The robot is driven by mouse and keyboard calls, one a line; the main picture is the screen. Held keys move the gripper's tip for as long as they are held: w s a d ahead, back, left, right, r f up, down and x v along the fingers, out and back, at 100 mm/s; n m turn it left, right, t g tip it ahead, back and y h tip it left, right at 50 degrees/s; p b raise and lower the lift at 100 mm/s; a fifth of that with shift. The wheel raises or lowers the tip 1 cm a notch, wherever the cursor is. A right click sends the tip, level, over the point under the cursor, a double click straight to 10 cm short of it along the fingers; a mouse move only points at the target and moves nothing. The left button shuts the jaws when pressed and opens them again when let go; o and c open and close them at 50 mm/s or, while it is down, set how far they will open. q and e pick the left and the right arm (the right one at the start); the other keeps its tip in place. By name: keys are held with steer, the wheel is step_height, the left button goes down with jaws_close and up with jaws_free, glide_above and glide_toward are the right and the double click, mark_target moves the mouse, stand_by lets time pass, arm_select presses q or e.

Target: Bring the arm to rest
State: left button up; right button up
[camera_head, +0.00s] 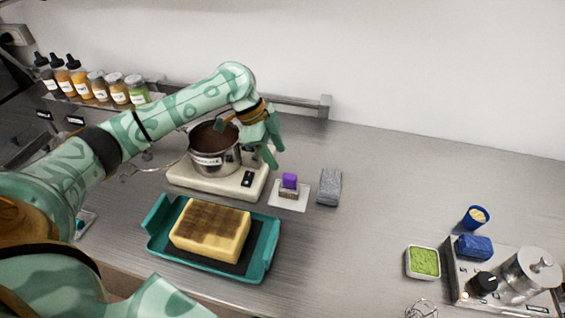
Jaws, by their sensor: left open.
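My left arm comes in from the left and reaches over the counter, with its elbow bent high above the pot. My left gripper (268,150) points down at the right side of the pot (212,160), above the hot plate's right end. It is open and I see nothing held in it. The pot has brown contents and stands on the white hot plate (195,179). Part of the pot is hidden behind the arm. My right gripper does not show.
A teal tray (262,262) holds a yellow block with a browned top (211,230). A purple-topped item (289,183) and a grey block (329,186) stand right of the hot plate. Bottles (79,80) line the back shelf. The counter's middle right is clear.

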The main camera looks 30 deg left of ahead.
arm_select(q)
steer(key=shift+s+a+r, duration=0.1)
steer(key=shift+a+r, duration=0.1)
steer(key=shift+r, duration=0.25)
